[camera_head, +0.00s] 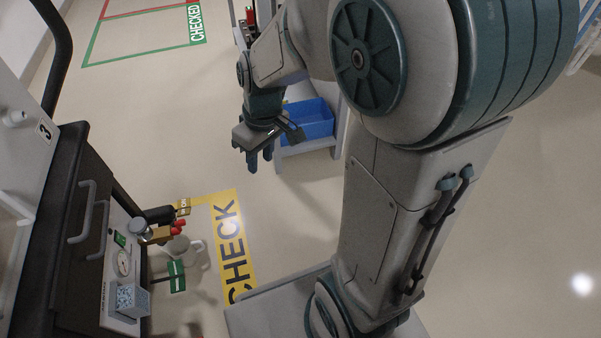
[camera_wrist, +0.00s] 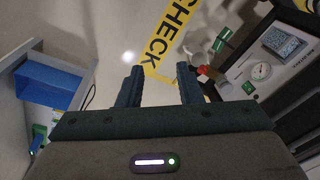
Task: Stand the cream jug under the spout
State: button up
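The cream jug (camera_head: 180,250), pale with a handle on its right, is at the lower left in the head view, beside the ventilator's front panel. A brass fitting with red ends (camera_head: 164,234) sticks out of the panel and overlaps the jug's upper part. I cannot tell whether it is the spout, or what the jug rests on. In the wrist view a pale shape near the red ends may be the jug, too small to be sure. My gripper (camera_head: 259,160) points down, apart from the jug, up and right of it. In the wrist view my gripper (camera_wrist: 159,86) is open and empty.
A green tag (camera_head: 175,276) and a black cylinder (camera_head: 158,214) project near the jug. A yellow CHECK floor marking (camera_head: 232,245) lies to its right. A blue bin (camera_head: 308,120) sits on a grey cart behind my gripper.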

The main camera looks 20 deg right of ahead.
jog(key=s+d+r+m, duration=0.1)
jog(key=s+d+m, duration=0.1)
jog(key=s, duration=0.3)
jog(key=s+d+r+m+h, duration=0.1)
jog(key=s+d+r+m, duration=0.1)
jog(key=s+d+m, duration=0.1)
jog(key=shift+s+m+t, duration=0.4)
jog(key=shift+s+m, duration=0.1)
jog(key=shift+s, duration=0.45)
